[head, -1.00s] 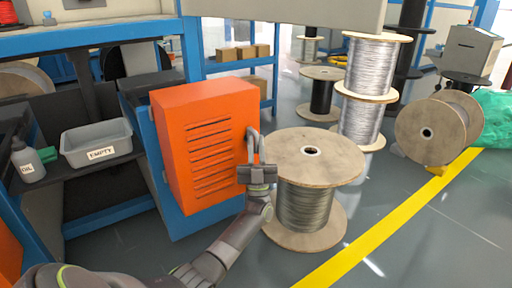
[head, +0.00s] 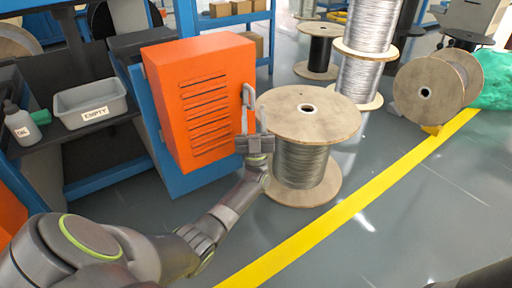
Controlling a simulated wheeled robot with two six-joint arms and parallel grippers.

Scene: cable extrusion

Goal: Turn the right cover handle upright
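The orange cover (head: 205,100) with dark slots stands on a blue frame, in the middle left of the head view. A grey loop-shaped handle (head: 248,100) shows at its right edge, with its long side roughly upright. My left gripper (head: 252,130) points up at the handle's lower part, and its wide dark body sits just below. The fingers overlap the handle in the picture, so I cannot tell whether they are closed on it. My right gripper is out of view.
A large wooden cable spool (head: 308,120) stands just right of my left gripper. An EMPTY-labelled grey bin (head: 91,105) and an OIL bottle (head: 21,126) sit on the left shelf.

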